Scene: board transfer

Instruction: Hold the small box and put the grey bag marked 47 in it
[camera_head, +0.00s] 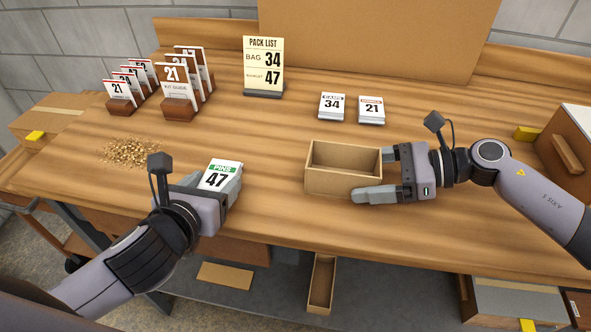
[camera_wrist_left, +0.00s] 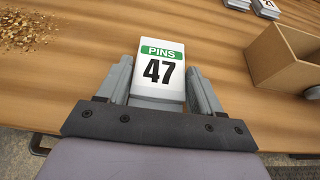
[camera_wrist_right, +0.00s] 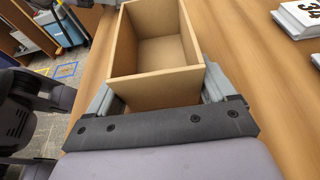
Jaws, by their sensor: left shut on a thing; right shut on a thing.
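The small box (camera_head: 334,181) is an open, empty cardboard-brown box on the table, right of centre. My right gripper (camera_head: 376,172) is shut on its right end; the right wrist view shows the box (camera_wrist_right: 155,88) between both fingers. The bag marked 47 (camera_head: 219,177) has a white face with a green PINS band. My left gripper (camera_head: 212,190) is shut on it, left of the box and apart from it. In the left wrist view the bag (camera_wrist_left: 160,75) sits between the two fingers. I cannot tell whether it touches the table.
A PACK LIST sign (camera_head: 263,66) reads bag 34, booklet 47. Stacks marked 34 (camera_head: 331,106) and 21 (camera_head: 371,110) lie behind the box. Card racks (camera_head: 178,108) stand at the back left, with loose golden bits (camera_head: 131,152) before them. Table between bag and box is clear.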

